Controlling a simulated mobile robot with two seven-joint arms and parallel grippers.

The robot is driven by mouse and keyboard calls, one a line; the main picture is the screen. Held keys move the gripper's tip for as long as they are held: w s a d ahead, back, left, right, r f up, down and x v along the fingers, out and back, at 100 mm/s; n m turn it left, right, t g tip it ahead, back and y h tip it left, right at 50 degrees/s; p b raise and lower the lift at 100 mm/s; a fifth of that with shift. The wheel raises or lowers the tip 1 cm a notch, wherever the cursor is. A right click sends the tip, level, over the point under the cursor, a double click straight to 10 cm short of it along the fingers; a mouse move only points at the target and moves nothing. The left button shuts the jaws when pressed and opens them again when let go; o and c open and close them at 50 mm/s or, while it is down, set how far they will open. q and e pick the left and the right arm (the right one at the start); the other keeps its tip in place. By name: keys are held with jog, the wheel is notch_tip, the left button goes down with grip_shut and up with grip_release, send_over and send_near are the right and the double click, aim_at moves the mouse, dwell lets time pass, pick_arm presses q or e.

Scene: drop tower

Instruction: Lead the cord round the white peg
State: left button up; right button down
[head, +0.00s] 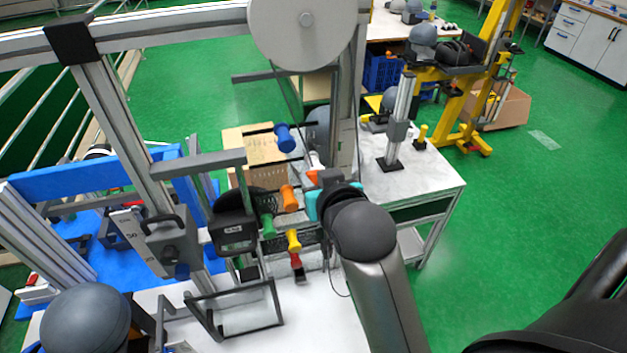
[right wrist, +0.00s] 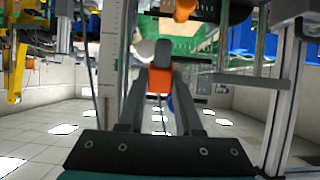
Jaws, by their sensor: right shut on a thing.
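The white peg (head: 315,159) stands out from the tower, just above my right gripper (head: 320,180) in the head view. A pale rounded end, likely this peg, shows left of the fingertips in the right wrist view (right wrist: 144,50). My right gripper is shut on a small orange-red piece (right wrist: 160,80), beside the peg; I cannot tell if they touch. A thin dark cord (head: 346,294) hangs below the gripper; its upper run is hidden or too thin to follow.
A blue peg (head: 286,138), an orange peg (head: 288,198), a green peg (head: 267,226) and a yellow peg (head: 293,240) stick out nearby. A large pale wheel (head: 302,25) tops the tower. A metal upright (head: 400,110) stands on the white table.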

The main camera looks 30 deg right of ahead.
jog(key=shift+w+d, duration=0.8)
jog(key=shift+w, duration=2.05)
jog(key=s+d, duration=0.2)
jog(key=s, duration=0.4)
jog(key=shift+s+d, duration=0.15)
jog(key=shift+s, duration=0.15)
